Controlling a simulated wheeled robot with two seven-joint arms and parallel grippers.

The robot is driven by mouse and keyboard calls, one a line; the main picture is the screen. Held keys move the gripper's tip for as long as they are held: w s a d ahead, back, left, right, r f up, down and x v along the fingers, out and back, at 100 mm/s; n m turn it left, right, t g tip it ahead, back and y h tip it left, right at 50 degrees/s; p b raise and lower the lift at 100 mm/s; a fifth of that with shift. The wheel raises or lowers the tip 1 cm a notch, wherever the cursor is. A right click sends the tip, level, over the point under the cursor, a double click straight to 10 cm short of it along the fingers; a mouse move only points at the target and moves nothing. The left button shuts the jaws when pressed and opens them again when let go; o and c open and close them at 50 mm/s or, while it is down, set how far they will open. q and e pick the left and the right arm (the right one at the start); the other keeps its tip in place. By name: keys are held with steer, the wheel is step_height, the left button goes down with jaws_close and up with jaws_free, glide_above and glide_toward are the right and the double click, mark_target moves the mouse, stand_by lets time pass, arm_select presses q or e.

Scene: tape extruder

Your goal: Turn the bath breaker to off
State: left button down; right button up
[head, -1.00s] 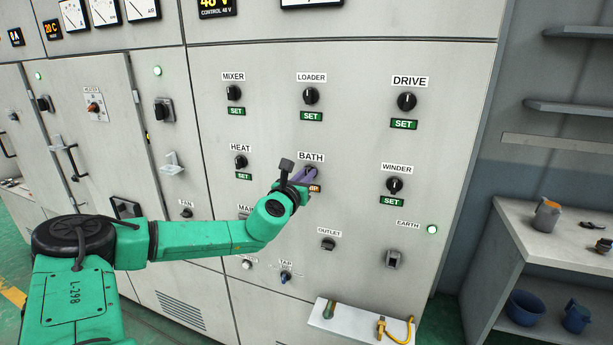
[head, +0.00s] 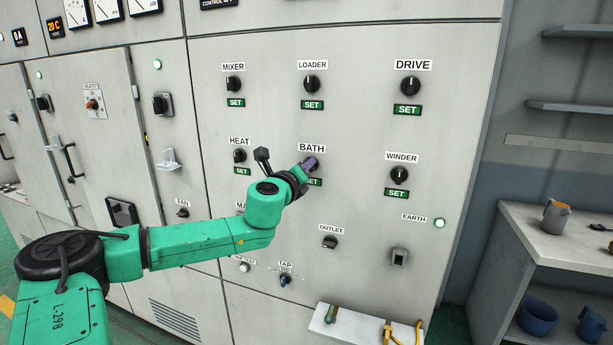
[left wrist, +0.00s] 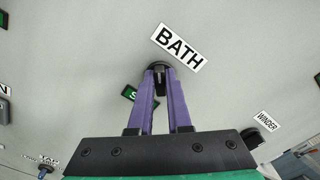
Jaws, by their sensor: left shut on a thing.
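The bath breaker is a black rotary knob under the BATH label (head: 312,148) on the grey panel. In the head view the knob is mostly hidden by my left gripper (head: 311,163). In the left wrist view the knob (left wrist: 158,66) shows at the tips of the purple fingers. My left gripper (left wrist: 160,72) is shut on the knob. A green sign, partly hidden by the gripper, shows below the knob in the head view (head: 315,182). My right gripper is not in view.
Around it are the HEAT knob (head: 239,156), LOADER knob (head: 311,84), WINDER knob (head: 399,175) and OUTLET knob (head: 330,242). A small shelf with tools (head: 350,327) sticks out low on the panel. A side bench (head: 520,225) stands at the right.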

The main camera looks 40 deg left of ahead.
arm_select(q)
steer(key=n+b, duration=0.1)
steer(key=n, duration=0.2)
steer(key=n+b, duration=0.1)
steer(key=n, duration=0.2)
steer(key=n+b, duration=0.2)
steer(key=n, duration=0.1)
steer(key=shift+f, duration=0.25)
steer(key=shift+n, duration=0.3)
steer(key=c, duration=0.9)
jaws_free()
steer(key=shift+o, duration=0.2)
